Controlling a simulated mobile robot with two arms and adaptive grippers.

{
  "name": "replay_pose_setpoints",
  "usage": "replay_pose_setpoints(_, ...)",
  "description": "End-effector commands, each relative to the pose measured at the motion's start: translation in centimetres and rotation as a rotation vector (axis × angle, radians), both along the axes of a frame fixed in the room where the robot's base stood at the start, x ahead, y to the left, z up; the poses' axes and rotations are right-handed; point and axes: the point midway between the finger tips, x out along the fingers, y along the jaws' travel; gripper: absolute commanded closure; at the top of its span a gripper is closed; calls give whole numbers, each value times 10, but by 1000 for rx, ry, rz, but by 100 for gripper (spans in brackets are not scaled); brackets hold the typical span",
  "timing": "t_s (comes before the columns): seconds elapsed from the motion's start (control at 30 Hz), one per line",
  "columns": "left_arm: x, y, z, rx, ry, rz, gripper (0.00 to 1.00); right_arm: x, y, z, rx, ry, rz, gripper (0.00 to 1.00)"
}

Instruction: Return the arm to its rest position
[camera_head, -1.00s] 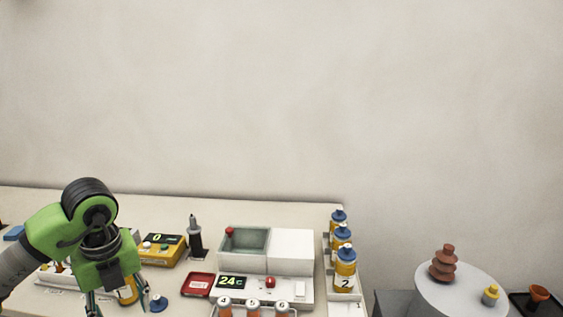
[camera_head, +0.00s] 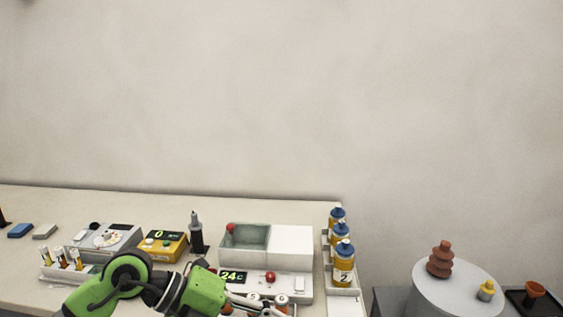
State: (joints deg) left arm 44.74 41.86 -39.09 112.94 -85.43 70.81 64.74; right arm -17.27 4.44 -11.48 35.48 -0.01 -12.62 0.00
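My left arm crosses the bottom left of the head view. Its green wrist and gripper (camera_head: 225,300) lie low over the table's front, pointing right. The gripper's fingers are at the bottom edge, mixed with the numbered bottles there, so I cannot tell whether they are open or hold anything. My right gripper is not in view.
The table holds a rack of vials (camera_head: 61,260), a grey dial device (camera_head: 108,238), a yellow meter (camera_head: 163,245) and a white bath unit (camera_head: 290,248). Blue-capped bottles (camera_head: 343,263) stand at its right end. A round stand (camera_head: 458,293) carries a brown ribbed bushing (camera_head: 440,260).

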Motion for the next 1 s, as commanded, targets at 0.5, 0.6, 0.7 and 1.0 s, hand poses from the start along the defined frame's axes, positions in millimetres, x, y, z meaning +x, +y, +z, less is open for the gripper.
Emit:
replay_pose_setpoints(0.5, 29, -19, 172, -1209, 63, 488, 51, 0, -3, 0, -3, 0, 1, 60)
replay_pose_setpoints(0.6, 55, 22, 163, -1332, 113, 723, 51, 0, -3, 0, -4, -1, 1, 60)
replay_pose_setpoints(0.7, 77, 66, 133, -1398, 183, 985, 51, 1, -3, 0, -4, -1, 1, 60)
replay_pose_setpoints(1.0, 60, 170, -48, -1212, 506, 1795, 51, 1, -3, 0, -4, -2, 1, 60)
